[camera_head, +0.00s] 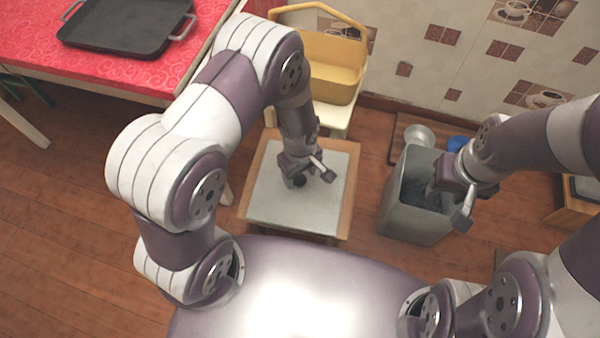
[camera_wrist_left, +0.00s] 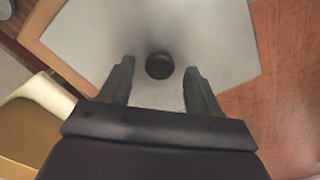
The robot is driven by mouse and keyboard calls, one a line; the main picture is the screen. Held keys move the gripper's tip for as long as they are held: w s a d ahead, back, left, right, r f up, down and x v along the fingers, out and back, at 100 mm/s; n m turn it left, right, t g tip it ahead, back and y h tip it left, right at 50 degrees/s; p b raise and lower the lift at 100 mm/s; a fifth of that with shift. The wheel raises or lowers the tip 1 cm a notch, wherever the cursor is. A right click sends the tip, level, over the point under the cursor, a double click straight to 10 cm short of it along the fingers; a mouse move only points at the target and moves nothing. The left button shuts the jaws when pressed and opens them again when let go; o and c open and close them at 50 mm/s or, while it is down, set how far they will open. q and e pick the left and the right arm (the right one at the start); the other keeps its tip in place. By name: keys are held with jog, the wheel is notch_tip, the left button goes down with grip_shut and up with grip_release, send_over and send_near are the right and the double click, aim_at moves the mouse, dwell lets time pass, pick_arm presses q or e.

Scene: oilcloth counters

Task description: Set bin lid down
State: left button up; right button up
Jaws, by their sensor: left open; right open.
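The bin lid (camera_head: 277,203) is a flat grey panel with a round black knob. It lies on a low wooden stool or small table (camera_head: 243,206), whose wooden border shows around it. My left gripper (camera_head: 315,174) is over the lid at the knob. In the left wrist view the knob (camera_wrist_left: 159,65) sits between the spread fingers of the left gripper (camera_wrist_left: 159,85), with a gap on each side. The grey bin (camera_head: 405,218) stands on the floor to the right, its top open and its inside dark. My right gripper (camera_head: 456,198) is open at the bin's right rim.
A yellow basket (camera_head: 333,72) stands on a pale stool behind the lid. A red-covered table (camera_head: 35,42) with a black tray (camera_head: 127,24) is at the upper left. A metal bowl (camera_head: 419,135) and something blue (camera_head: 458,143) are behind the bin.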

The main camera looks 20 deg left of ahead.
pick_arm(q)
notch_tip(320, 180, up, 12)
jog(key=p, duration=0.3)
notch_tip(320, 180, up, 7)
jog(key=m, duration=0.5)
send_over(299, 178)
jog(key=s+a, duration=0.1)
jog(key=a, duration=0.3)
jog(key=s+a+r+m+t, duration=0.1)
jog(key=s+a+r+m, duration=0.2)
jog(key=s+r+m, duration=0.1)
jog(key=shift+s+r+m, duration=0.4)
jog(key=shift+s, duration=0.4)
